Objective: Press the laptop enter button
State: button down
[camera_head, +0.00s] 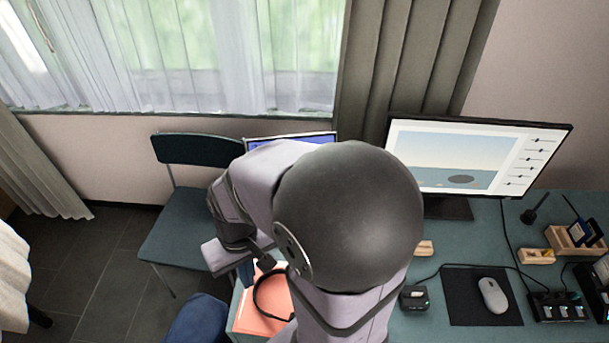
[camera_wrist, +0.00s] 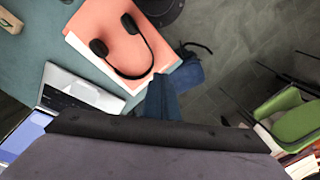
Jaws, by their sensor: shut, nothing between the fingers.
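The laptop stands open on the table. In the head view, only the top of its screen (camera_head: 290,138) shows behind my arm, and its keyboard is hidden. In the wrist view, its silver base with dark keys (camera_wrist: 78,97) and blue screen (camera_wrist: 25,138) show at the left, partly cut off. The enter button cannot be made out. My gripper (camera_wrist: 159,97) is shut and empty, to the right of the laptop in the wrist view, by the table edge. In the head view, it shows beside my arm (camera_head: 246,272), apart from the laptop.
Black headphones (camera_wrist: 150,52) lie on an orange folder (camera_wrist: 92,36) beside the laptop. A blue bag (camera_head: 197,322) is past the table edge. A chair (camera_head: 185,225) stands left. A monitor (camera_head: 470,158), mouse (camera_head: 493,295) and small items fill the table's right.

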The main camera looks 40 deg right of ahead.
jog(key=w+d+f+m+t+y+b, duration=0.1)
jog(key=w+d+f+m+t+b, duration=0.15)
jog(key=w+d+m, duration=0.5)
jog(key=w+d+f+m+t+y+b, duration=0.2)
jog(key=w+d+f+m, duration=0.2)
jog(key=w+d+m, duration=0.3)
jog(key=d+f+m+t+h+b, duration=0.2)
jog(key=d+m, duration=0.4)
jog(key=d, duration=0.8)
jog(key=d+f+m+t+h+b, duration=0.2)
jog(key=d+m, duration=0.3)
jog(key=d, duration=0.9)
jog(key=shift+d+f+m+t, duration=0.15)
jog(key=shift+f+m+t, duration=0.2)
jog(key=shift+f, duration=0.2)
jog(key=shift+w+f, duration=0.1)
notch_tip(320, 180, down, 7)
jog(key=b, duration=0.5)
jog(key=shift+f, duration=0.1)
jog(key=shift+f+b, duration=0.7)
jog(key=shift+b, duration=0.2)
jog(key=shift+f, duration=0.1)
jog(key=shift+f+b, duration=0.35)
jog(key=shift+b, duration=0.15)
